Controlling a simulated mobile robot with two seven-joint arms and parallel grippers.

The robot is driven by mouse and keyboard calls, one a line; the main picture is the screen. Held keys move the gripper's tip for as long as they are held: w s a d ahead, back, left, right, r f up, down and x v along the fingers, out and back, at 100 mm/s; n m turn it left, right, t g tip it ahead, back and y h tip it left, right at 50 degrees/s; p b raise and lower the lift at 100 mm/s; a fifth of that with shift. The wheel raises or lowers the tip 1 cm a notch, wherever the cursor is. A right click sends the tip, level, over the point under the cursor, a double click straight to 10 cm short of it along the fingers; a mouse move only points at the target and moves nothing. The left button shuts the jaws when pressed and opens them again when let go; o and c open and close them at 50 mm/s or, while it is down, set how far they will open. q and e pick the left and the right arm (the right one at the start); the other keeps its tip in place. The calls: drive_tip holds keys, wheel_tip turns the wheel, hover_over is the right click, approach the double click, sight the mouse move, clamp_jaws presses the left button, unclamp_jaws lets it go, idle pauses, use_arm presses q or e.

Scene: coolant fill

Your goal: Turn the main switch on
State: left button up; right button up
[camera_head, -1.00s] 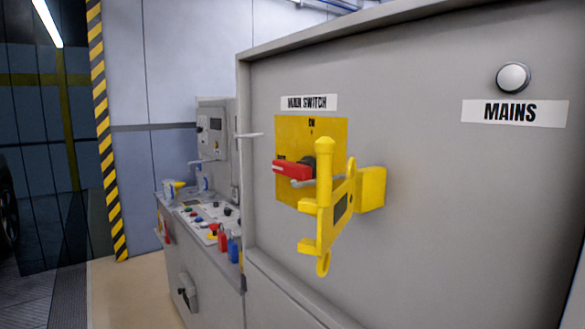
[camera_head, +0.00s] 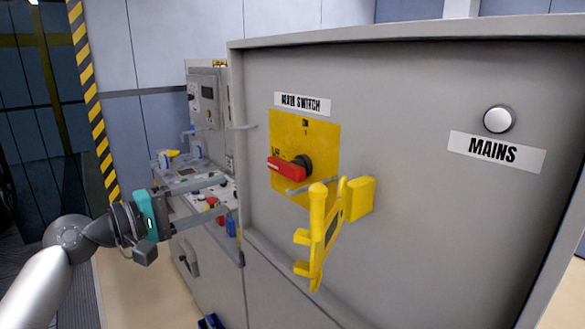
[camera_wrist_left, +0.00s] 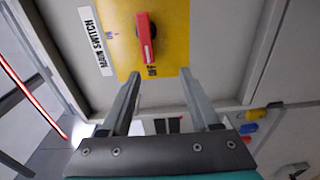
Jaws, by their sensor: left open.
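The main switch is a red handle (camera_head: 286,168) on a black hub, set on a yellow plate (camera_head: 320,150) on the grey cabinet front. The handle lies roughly level, pointing left toward the "OFF" mark, which is partly covered. "ON" is printed at the plate's top. My left gripper (camera_head: 222,194) is open and empty, left of the switch and apart from it, fingers pointing right. In the left wrist view the red handle (camera_wrist_left: 146,40) shows ahead, beyond and between the two spread fingers (camera_wrist_left: 162,92). My right gripper is not in view.
A yellow hinged bracket (camera_head: 325,235) sticks out from the cabinet just below and right of the switch. A white round lamp (camera_head: 499,119) sits above the "MAINS" label (camera_head: 494,152). A control console (camera_head: 205,190) with buttons stands behind my left gripper.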

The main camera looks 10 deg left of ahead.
sight(281, 169)
use_arm(q)
drive_tip(key=shift+h, duration=0.5)
drive_tip(key=p+x, duration=0.1)
drive_tip(key=x, duration=0.3)
drive_tip(key=d+r+p+x, duration=0.1)
drive_tip(key=x, duration=0.4)
drive_tip(key=s+r+p+x, duration=0.1)
drive_tip(key=x, duration=0.4)
drive_tip(key=shift+d+r, duration=0.15)
drive_tip(key=shift+w+d+p, duration=0.35)
drive_tip(key=shift+w+d, duration=0.05)
drive_tip(key=shift+w, duration=0.1)
clamp_jaws()
